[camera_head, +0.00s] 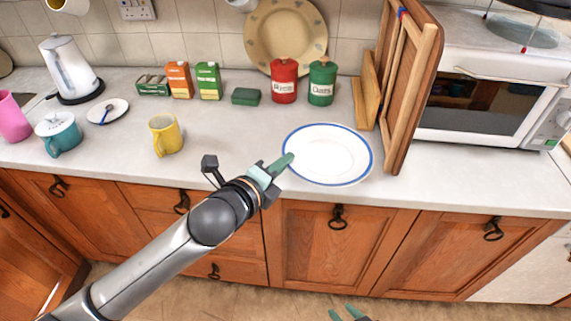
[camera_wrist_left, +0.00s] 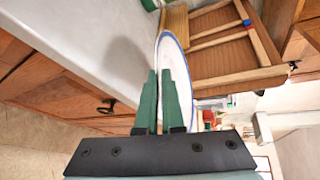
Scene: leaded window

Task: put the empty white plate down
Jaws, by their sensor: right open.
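The white plate (camera_head: 327,155) with a blue rim is empty and roughly level. In the head view it shows over the front part of the counter, left of the wooden rack. My left gripper (camera_head: 279,165) is at the plate's left rim, its fingers shut on the rim. In the left wrist view the plate (camera_wrist_left: 172,42) shows nearly edge-on at the fingertips, apart from the counter surface, with a shadow on the counter. My right gripper (camera_head: 348,314) shows only its fingertips at the bottom edge of the head view, open and empty, in front of the cabinets.
The counter (camera_head: 225,150) is clear between the yellow mug (camera_head: 165,135) and the plate. A wooden rack (camera_head: 408,95) and a microwave (camera_head: 485,105) stand at the right. Red (camera_head: 284,82) and green (camera_head: 321,83) canisters and a leaning beige plate (camera_head: 285,30) are behind.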

